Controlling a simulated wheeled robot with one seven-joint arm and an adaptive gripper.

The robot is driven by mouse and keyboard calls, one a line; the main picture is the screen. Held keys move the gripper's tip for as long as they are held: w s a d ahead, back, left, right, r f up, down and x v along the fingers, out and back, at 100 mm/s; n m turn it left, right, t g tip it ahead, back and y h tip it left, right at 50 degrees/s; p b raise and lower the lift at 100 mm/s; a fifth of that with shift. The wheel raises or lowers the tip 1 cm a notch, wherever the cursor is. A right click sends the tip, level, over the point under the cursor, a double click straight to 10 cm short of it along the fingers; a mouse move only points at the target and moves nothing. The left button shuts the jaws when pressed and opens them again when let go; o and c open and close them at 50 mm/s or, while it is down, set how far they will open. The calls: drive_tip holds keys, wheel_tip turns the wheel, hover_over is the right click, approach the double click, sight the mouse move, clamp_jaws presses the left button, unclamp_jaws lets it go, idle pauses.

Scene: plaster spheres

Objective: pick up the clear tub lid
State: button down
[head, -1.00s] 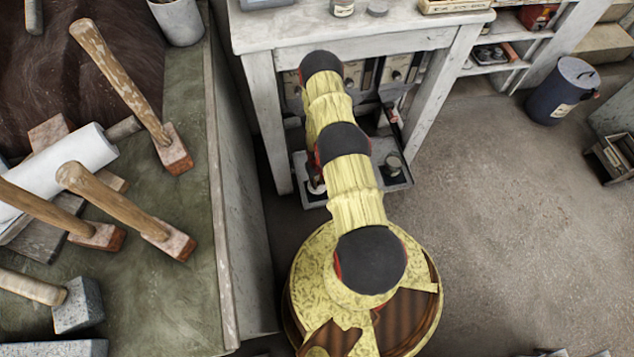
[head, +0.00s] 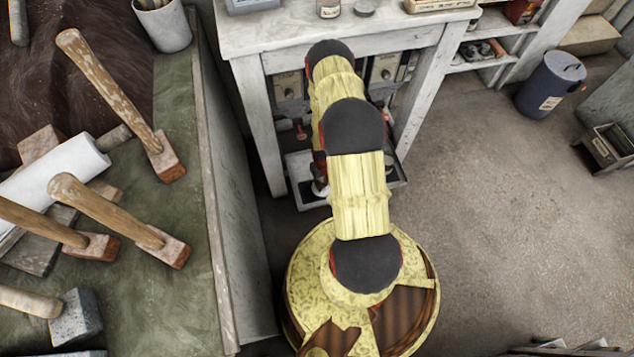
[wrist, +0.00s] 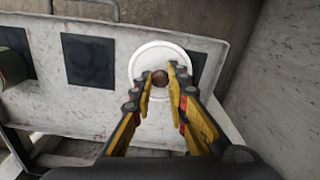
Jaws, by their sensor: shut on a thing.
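The tub lid (wrist: 160,56) is a pale, round disc with a raised rim and a small brown knob (wrist: 160,78). It looks white rather than clear in the wrist view. My gripper (wrist: 163,76) is shut on the knob, with one fingertip on each side. In the head view, my own arm hides the gripper and most of the lid.
The tray has dark square pads (wrist: 89,61). In the head view it sits low under a white bench (head: 300,42), between its legs. A workbench with mallets (head: 125,100) stands at the left. A blue bin (head: 550,85) stands on open floor at the right.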

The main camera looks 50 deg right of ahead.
drive_tip(key=s+r+p, duration=0.1)
drive_tip(key=s+r, duration=0.2)
drive_tip(key=s, duration=0.4)
drive_tip(key=shift+s+d+r+p, duration=0.25)
drive_tip(key=shift+s+d+p, duration=0.05)
drive_tip(key=shift+d, duration=0.15)
